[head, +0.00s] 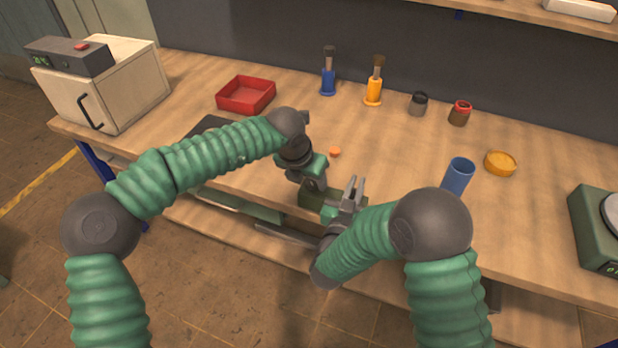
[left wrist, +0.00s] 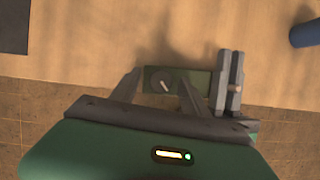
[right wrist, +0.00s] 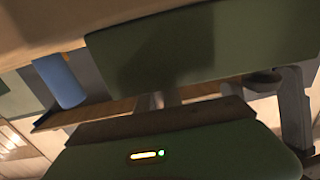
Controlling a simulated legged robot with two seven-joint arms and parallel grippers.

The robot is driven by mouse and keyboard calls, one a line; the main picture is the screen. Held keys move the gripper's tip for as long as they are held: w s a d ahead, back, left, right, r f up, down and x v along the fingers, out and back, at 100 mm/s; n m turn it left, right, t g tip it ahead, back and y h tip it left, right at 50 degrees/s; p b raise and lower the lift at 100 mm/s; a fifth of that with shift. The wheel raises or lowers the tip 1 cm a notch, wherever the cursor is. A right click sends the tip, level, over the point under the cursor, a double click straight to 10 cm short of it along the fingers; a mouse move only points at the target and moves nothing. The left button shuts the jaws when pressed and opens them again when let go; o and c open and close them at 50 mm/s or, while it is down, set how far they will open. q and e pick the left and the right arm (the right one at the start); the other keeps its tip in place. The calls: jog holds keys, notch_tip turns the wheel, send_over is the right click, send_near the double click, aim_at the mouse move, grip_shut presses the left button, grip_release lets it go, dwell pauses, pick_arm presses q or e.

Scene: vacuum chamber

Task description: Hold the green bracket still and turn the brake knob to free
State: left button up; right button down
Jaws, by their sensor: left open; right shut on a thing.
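The green bracket (head: 311,198) is at the bench's front edge, and it shows as a green strip in the left wrist view (left wrist: 202,79). The dark round brake knob (left wrist: 160,80), with a light pointer line, is on it. My left gripper (left wrist: 159,76) is open, its fingers on either side of the knob; I cannot tell whether they touch it. My right gripper (head: 353,187) is shut on the bracket's right end. In the right wrist view the bracket's broad green face (right wrist: 210,45) fills the upper part. The knob is hidden in the head view.
A red tray (head: 246,95) is at the back left. A small orange piece (head: 335,152) lies behind the bracket. The bench middle is mostly clear.

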pick_arm(q)
grip_shut()
jog(key=shift+n, duration=0.4)
jog(key=n+y, duration=0.1)
jog(key=n, duration=0.1)
jog(key=n+y, duration=0.1)
jog(key=n, duration=0.1)
jog(key=shift+d+n+t, duration=0.2)
jog(key=shift+n+t, duration=0.2)
pick_arm(e)
jog(key=shift+d, duration=0.1)
pick_arm(q)
jog(key=shift+d+n+g+y, duration=0.15)
jog(key=shift+n+y, duration=0.3)
jog(key=shift+n, duration=0.8)
jog(key=shift+a+n+g+y, duration=0.15)
jog(key=shift+n+y, duration=0.3)
jog(key=shift+n, duration=0.8)
jog(key=shift+d, duration=0.1)
grip_release()
